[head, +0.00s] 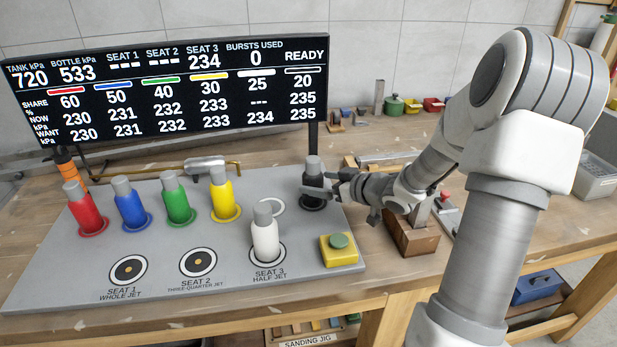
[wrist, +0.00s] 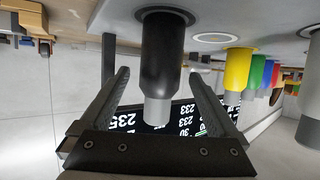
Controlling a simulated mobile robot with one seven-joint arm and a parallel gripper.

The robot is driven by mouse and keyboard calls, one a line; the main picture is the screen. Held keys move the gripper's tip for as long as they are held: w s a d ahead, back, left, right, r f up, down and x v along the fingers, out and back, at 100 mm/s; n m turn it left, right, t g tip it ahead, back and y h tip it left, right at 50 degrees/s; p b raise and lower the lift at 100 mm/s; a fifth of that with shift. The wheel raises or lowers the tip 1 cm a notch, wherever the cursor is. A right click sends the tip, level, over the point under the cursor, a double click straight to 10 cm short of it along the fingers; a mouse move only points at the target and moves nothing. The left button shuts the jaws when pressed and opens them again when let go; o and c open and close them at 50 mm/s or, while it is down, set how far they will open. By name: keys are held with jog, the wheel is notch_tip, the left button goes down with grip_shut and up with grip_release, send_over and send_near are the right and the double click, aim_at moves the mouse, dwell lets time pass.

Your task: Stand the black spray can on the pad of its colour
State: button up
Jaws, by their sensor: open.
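The black spray can (head: 313,188) stands upright at the back right of the grey board, on a dark round pad (head: 318,207). My gripper (head: 330,187) is beside it, reaching in from the right. In the wrist view, which is upside down, the can (wrist: 162,60) stands between the two spread fingers of my gripper (wrist: 160,78). The fingers are open, with a visible gap on each side of the can. The can's grey cap (wrist: 158,110) points toward the palm side in that view. The pad under the can (wrist: 167,13) shows as a dark rim.
Red (head: 85,208), blue (head: 130,204), green (head: 178,198) and yellow (head: 223,194) cans stand on their pads. A white can (head: 265,235) stands on seat 3; the white ring (head: 271,206) is empty. Seats 1 and 2 are empty. A yellow box with green button (head: 341,250) sits front right. The display (head: 170,92) reads READY.

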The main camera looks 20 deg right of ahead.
jog(key=p+v, duration=0.1)
jog(key=v, duration=0.5)
jog(key=shift+w, duration=0.1)
